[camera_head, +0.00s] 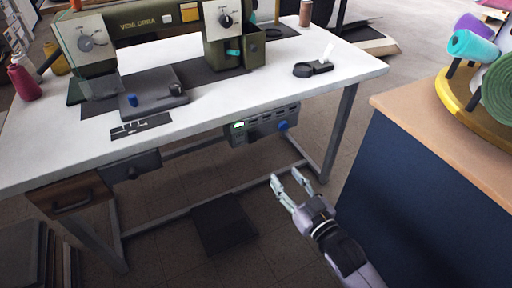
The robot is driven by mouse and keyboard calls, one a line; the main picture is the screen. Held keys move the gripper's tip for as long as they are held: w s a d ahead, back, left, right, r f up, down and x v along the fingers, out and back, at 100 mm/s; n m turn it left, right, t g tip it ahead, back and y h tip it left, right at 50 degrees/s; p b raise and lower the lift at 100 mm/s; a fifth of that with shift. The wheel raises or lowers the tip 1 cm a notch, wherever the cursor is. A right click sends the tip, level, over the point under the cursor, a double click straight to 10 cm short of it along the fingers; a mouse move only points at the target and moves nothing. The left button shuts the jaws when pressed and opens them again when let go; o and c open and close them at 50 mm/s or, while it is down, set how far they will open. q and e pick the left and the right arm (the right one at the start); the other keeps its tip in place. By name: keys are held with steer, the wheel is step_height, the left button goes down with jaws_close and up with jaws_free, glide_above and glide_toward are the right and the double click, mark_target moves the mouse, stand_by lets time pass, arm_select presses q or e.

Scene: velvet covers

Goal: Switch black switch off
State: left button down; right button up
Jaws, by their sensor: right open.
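A grey control box (262,125) hangs under the front edge of the white sewing table. It has a lit green display at its left, a row of small dark slots or buttons, and a blue knob (282,126) at its right. I cannot tell which part, if any, is the black switch. A black dial (227,20) is on the green sewing machine (150,27), and a small black device (313,68) lies on the tabletop. My right gripper (287,178) is open and empty, below and apart from the box. My left gripper is not in view.
The white table (215,98) has grey legs and a lower crossbar close to my right gripper. A black pedal (223,222) is on the floor. A dark blue cabinet (410,200) with a wooden top stands at the right, carrying fabric rolls (472,46).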

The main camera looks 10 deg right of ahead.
steer(key=b, duration=0.3)
glide_toward(252, 133)
steer(key=x, duration=0.7)
steer(key=shift+w+f, duration=0.1)
steer(key=shift+f, duration=0.05)
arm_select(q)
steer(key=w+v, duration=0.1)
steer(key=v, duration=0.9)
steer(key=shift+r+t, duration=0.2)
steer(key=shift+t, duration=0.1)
arm_select(e)
steer(key=shift+w, duration=0.3)
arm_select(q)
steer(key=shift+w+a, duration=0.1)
arm_select(e)
jaws_close()
